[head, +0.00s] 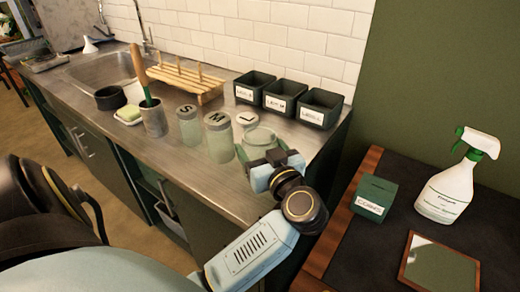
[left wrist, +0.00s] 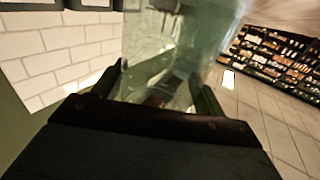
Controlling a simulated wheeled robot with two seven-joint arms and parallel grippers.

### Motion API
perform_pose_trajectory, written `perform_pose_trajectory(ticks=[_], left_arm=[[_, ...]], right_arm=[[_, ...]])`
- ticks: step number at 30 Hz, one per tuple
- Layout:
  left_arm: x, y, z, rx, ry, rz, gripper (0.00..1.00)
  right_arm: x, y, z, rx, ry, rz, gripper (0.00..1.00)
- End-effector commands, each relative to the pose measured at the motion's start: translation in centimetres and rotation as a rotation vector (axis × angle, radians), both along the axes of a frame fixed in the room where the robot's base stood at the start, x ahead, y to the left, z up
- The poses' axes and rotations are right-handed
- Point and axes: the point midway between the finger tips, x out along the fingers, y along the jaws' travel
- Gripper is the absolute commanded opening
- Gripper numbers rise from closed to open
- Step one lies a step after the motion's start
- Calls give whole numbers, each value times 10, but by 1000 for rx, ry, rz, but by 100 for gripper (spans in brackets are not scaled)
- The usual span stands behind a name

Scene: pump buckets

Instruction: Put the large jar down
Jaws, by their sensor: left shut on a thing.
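The large jar (head: 260,137) is pale greenish glass with a round rim, at the counter's front right. My left gripper (head: 278,162) is shut on it from the near right side. In the left wrist view the clear glass of the jar (left wrist: 165,45) stands between the two dark fingers (left wrist: 160,88). Whether its base touches the counter is hidden. A round lid marked L (head: 246,118) shows just behind and left of it; I cannot tell what it rests on. My right gripper is not in view.
The medium jar M (head: 219,140) and small jar S (head: 188,128) stand close to the left. Three dark labelled bins (head: 285,97) line the wall behind. A wooden rack (head: 185,80) stands behind the small jar. The steel counter (head: 190,172) is bare in front of the jars.

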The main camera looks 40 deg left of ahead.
Motion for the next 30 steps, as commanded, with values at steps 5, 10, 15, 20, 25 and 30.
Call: perform_pose_trajectory(ticks=[5, 10, 15, 20, 25, 30], left_arm=[[0, 0, 1, 1, -2, 0, 41], [0, 0, -2, 1, 0, 0, 81], [0, 0, -2, 1, 0, 0, 93], [0, 0, -2, 1, 0, 0, 93], [-2, -6, 1, -2, 1, -2, 93], [-14, -34, 1, -6, 2, -4, 93]], right_arm=[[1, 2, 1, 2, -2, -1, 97], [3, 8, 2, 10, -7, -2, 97], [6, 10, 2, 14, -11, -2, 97], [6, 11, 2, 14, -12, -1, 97], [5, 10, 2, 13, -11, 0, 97], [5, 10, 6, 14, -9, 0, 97]])
